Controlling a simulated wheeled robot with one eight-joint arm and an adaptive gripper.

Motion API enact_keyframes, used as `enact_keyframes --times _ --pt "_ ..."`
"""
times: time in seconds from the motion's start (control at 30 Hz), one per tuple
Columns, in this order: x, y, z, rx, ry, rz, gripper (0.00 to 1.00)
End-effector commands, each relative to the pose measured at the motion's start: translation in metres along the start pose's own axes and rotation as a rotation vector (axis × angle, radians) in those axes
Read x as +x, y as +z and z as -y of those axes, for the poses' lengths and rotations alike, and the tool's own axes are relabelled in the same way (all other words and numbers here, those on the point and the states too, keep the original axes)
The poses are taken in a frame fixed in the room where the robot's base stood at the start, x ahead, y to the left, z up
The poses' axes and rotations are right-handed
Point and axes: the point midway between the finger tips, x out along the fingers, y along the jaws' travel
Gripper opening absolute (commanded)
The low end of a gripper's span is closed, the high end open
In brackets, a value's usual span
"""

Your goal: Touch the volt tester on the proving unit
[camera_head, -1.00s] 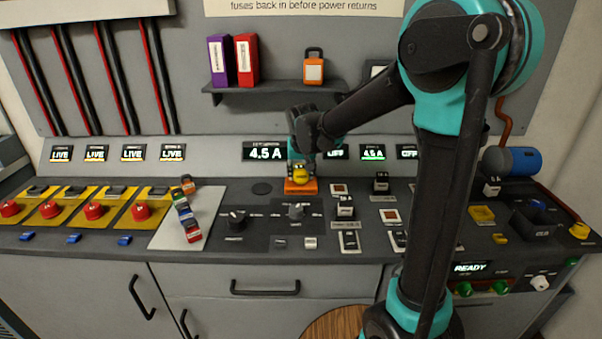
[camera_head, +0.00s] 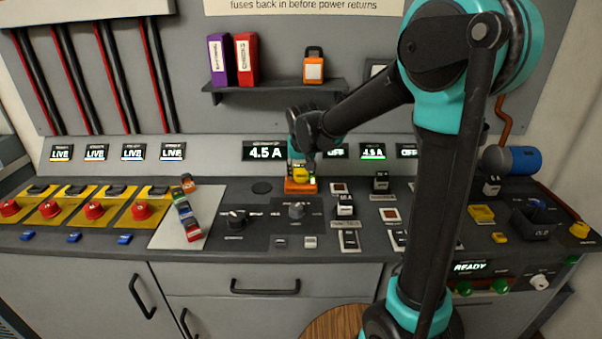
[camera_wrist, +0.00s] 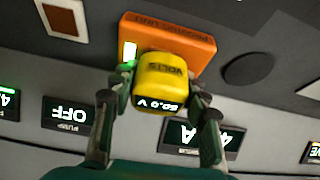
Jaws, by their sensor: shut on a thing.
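The yellow volt tester (camera_wrist: 162,80) is held between the two fingers of my gripper (camera_wrist: 160,98) in the wrist view, and its small screen reads what looks like 50.0 V. The tester is against the orange proving unit (camera_wrist: 198,42), which carries a lit green lamp and lies on the console. In the head view my gripper (camera_head: 301,164) is above the proving unit (camera_head: 300,187), shut on the tester (camera_head: 300,174). The contact point under the tester is hidden.
Displays (camera_head: 265,151) line the sloped panel behind the unit. A dark round disc (camera_wrist: 248,68) lies beside it. A knob (camera_head: 297,210) and fuse holders (camera_head: 345,205) stand in front and right. Coloured fuses (camera_head: 186,212) lie on a pale plate to the left.

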Motion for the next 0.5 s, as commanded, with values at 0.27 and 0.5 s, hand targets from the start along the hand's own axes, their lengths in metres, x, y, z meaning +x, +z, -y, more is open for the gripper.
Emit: enact_keyframes --times 0.27,0.5 --pt "-0.014 -0.005 0.0 0.0 0.0 0.001 0.22" --pt "-0.03 -0.012 0.0 0.0 0.0 0.001 0.22"
